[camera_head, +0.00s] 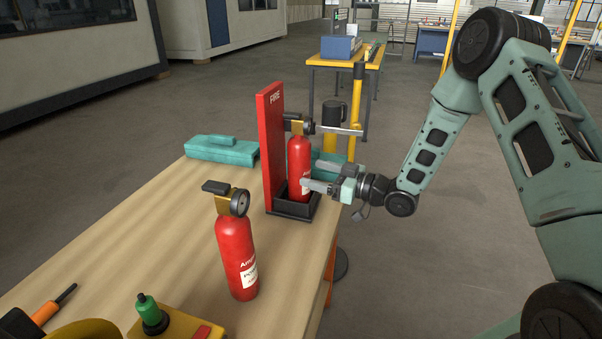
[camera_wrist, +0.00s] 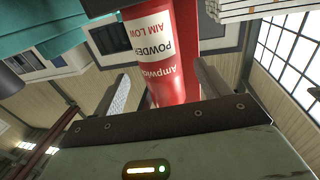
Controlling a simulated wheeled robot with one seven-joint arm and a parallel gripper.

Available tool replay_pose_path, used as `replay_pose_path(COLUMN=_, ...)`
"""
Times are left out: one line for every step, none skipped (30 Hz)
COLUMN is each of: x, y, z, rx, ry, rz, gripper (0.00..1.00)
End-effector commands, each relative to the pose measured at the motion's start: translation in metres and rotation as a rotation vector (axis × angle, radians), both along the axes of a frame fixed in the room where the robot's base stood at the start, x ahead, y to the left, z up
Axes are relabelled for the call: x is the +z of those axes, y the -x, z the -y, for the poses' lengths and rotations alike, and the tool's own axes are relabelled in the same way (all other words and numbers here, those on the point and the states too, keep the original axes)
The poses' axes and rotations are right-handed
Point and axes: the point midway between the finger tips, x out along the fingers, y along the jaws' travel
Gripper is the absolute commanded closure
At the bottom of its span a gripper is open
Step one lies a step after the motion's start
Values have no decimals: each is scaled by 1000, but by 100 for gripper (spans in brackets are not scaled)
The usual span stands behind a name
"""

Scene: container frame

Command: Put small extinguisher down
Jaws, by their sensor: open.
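A small red extinguisher (camera_head: 299,165) stands upright in the black base tray (camera_head: 291,209) of a red stand marked FIRE (camera_head: 270,150). My gripper (camera_head: 306,187) is at its right side, low on the body, with its jaws open. In the wrist view the red body with its white label (camera_wrist: 148,38) lies between the two spread fingers (camera_wrist: 163,90). I cannot tell whether either finger touches it. A second red extinguisher (camera_head: 236,252) stands upright on the wooden table (camera_head: 180,222), nearer to me and left of the stand.
Teal cases (camera_head: 222,150) lie behind the stand. A yellow box with a green button (camera_head: 150,313) and an orange-handled tool (camera_head: 47,311) are at the near left. The table's right edge runs close to the stand, with open floor beyond.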

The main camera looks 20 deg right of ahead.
Motion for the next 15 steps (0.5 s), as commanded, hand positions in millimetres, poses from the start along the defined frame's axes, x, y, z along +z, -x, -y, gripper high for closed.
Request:
replay_pose_path(x=-2, y=7, z=8, rx=-3, ry=1, rz=-1, gripper=24)
replay_pose_path(x=-2, y=11, z=12, rx=-2, ry=1, rz=-1, gripper=24)
replay_pose_path(x=-1, y=16, z=17, rx=-3, ry=1, rz=-1, gripper=24)
replay_pose_path(x=-1, y=19, z=19, rx=-2, ry=0, rz=0, gripper=24)
replay_pose_path(x=-1, y=22, z=22, rx=-1, ry=1, rz=1, gripper=24)
replay_pose_path(x=-1, y=25, z=26, rx=-1, ry=1, rz=0, gripper=24)
replay_pose_path(x=-1, y=27, z=28, rx=-2, ry=1, rz=0, gripper=24)
replay_pose_path(x=-1, y=29, z=29, rx=-2, ry=1, rz=0, gripper=24)
replay_pose_path(x=-1, y=30, z=31, rx=-1, ry=1, rz=1, gripper=24)
replay_pose_path(x=0, y=32, z=32, rx=0, ry=1, rz=1, gripper=24)
replay_pose_path(x=0, y=33, z=32, rx=1, ry=1, rz=1, gripper=24)
replay_pose_path(x=0, y=33, z=33, rx=1, ry=1, rz=1, gripper=24)
replay_pose_path(x=0, y=34, z=33, rx=1, ry=1, rz=1, gripper=24)
replay_pose_path(x=0, y=34, z=33, rx=1, ry=0, rz=1, gripper=24)
replay_pose_path(x=0, y=34, z=33, rx=1, ry=0, rz=1, gripper=24)
